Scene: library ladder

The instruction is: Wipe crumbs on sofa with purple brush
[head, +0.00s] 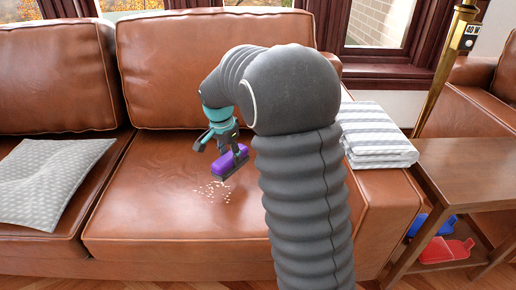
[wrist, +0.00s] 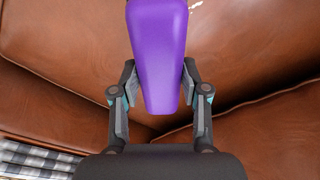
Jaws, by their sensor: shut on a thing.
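My gripper (head: 222,146) is shut on the purple brush (head: 231,161). In the wrist view the brush (wrist: 158,50) lies between the two fingers (wrist: 158,88), with purple back towards the camera. In the head view its dark bristles point down, just above or touching the seat; I cannot tell which. The pale crumbs (head: 217,191) lie scattered on the brown leather sofa seat (head: 150,215), just below and left of the brush. A few crumbs (wrist: 195,4) also show at the top edge of the wrist view.
A grey cushion (head: 45,180) lies on the left seat. Folded striped cloth (head: 375,135) rests on the right armrest. A wooden side table (head: 470,170) stands at right, with blue and red items on its lower shelf. The sofa backrest (head: 165,70) rises behind.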

